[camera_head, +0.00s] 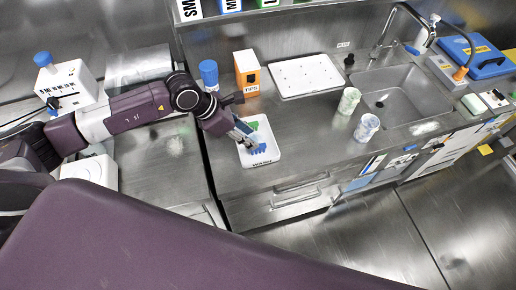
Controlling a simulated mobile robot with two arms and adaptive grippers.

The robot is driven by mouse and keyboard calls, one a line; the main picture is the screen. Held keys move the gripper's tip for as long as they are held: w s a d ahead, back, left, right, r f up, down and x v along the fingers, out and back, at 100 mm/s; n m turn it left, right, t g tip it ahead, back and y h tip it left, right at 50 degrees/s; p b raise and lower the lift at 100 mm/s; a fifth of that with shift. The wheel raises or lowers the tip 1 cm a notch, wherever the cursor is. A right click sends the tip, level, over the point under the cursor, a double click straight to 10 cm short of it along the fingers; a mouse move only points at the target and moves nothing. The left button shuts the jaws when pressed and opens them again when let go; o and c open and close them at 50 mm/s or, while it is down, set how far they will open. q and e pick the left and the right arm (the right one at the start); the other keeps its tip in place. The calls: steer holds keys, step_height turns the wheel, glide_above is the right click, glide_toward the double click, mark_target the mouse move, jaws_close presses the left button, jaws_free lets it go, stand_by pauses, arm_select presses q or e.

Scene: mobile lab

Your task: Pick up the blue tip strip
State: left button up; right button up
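The blue tip strip (259,151) lies in a small white tray (266,161) marked WASH on the steel counter. A green piece (254,125) shows at the tray's far side. My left gripper (246,139) reaches in from the left and points down over the tray, close to the blue strip. I cannot tell whether it touches the strip or whether its fingers are open. The gripper hides part of the tray's left side. My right gripper is out of view.
An orange and white TIPS box (247,76) and a blue-capped bottle (209,75) stand behind my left gripper. The counter between the WASH tray and the cups is clear.

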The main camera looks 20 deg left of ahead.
mark_target(258, 150)
arm_select(q)
steer(key=p+x, duration=0.1)
steer(key=x, duration=0.1)
steer(key=p+x, duration=0.1)
steer(key=x, duration=0.1)
steer(key=p+x, duration=0.1)
steer(key=x, duration=0.1)
steer(key=shift+s+a+f, duration=0.2)
steer(key=shift+s+f, duration=0.05)
steer(key=shift+f, duration=0.25)
steer(key=shift+w+d+f, duration=0.15)
steer(key=shift+d+f, duration=0.05)
steer(key=shift+f, duration=0.3)
jaws_close()
